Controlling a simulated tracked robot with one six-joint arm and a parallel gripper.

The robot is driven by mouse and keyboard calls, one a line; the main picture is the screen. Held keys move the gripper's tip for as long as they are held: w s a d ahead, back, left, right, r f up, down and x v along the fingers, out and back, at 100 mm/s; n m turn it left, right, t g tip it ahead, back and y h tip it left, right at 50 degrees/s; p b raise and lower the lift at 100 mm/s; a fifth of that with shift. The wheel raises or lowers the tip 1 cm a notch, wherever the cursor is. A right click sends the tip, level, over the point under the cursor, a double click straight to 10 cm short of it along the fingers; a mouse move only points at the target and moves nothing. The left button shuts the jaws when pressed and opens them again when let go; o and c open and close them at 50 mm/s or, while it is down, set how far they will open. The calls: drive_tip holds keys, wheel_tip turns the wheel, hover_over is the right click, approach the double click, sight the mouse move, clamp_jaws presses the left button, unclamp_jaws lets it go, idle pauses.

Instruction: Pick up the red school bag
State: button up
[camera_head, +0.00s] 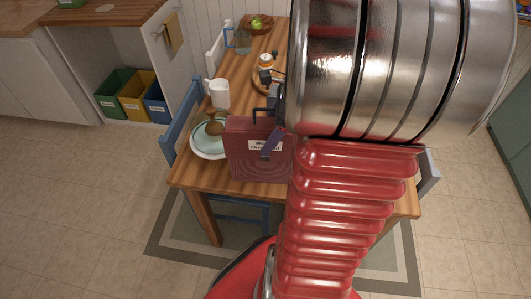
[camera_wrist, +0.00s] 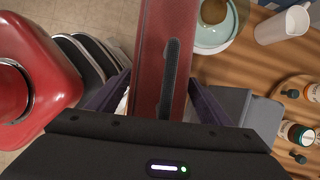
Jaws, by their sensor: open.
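The red school bag (camera_head: 255,165) stands upright on the wooden table's near side, with a white label on its front. In the wrist view I look down on the narrow top of the bag (camera_wrist: 152,35), which has a black handle (camera_wrist: 170,75). My gripper (camera_wrist: 158,80) is open, with one dark finger on each side of the bag's top. I cannot tell whether the fingers touch it.
A pale plate (camera_head: 205,149) with a brown pear-shaped item lies left of the bag, and a white cup (camera_head: 219,94) stands behind it. Jars on a round wooden board (camera_wrist: 288,95) are on the table (camera_head: 205,181). A blue chair (camera_head: 183,115) stands at the table's left edge.

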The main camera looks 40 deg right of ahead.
drive_tip(key=shift+c, duration=0.2)
clamp_jaws()
idle(0.7)
